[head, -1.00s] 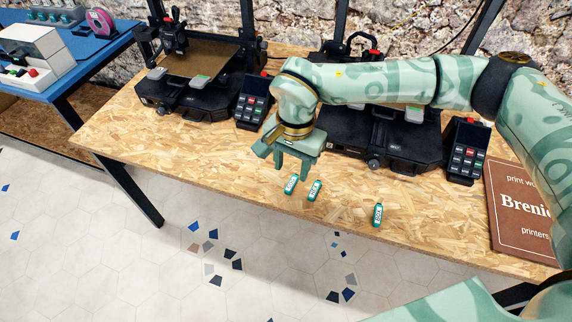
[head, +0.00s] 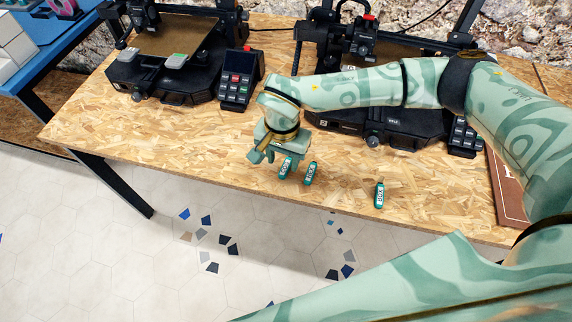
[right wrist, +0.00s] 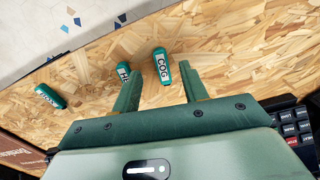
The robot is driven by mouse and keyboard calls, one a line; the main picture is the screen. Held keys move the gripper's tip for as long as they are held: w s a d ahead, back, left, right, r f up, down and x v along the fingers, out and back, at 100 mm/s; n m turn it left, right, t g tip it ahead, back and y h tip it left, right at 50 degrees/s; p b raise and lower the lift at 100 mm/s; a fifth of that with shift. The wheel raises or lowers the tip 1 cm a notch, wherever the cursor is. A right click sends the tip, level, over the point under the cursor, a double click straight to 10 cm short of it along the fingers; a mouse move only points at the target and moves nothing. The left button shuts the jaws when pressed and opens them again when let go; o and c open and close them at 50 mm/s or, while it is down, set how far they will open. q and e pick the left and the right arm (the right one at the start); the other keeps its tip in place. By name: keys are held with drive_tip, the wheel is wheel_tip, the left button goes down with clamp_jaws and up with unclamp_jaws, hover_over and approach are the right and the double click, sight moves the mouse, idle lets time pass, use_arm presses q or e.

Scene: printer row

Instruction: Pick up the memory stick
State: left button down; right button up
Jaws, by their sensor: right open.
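Three small green memory sticks with white labels lie apart on the wooden table (head: 180,125). The left one (head: 286,168) reads COG in the right wrist view (right wrist: 162,67). The middle one (head: 310,174) is partly behind a finger in the right wrist view (right wrist: 122,74). The third (head: 379,196) lies farther right, and at the left in the right wrist view (right wrist: 50,96). My right gripper (head: 276,159) is open and empty, right by the COG stick. In the right wrist view its fingers (right wrist: 159,74) frame that stick on either side. Contact cannot be told. My left gripper is not in view.
Two black printers (head: 170,65) stand at the back of the table. A keypad unit (head: 239,80) stands between them, and another is partly behind my right arm. A brown sign (head: 507,190) lies at the right. The table's front edge is close to the sticks.

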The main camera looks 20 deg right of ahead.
sight(283, 172)
wheel_tip(283, 172, down, 5)
drive_tip(key=shift+a+r+b, duration=0.1)
drive_tip(key=shift+b, duration=0.7)
drive_tip(key=shift+r, duration=0.15)
drive_tip(key=shift+c, duration=0.3)
clamp_jaws()
drive_tip(key=shift+r, duration=0.1)
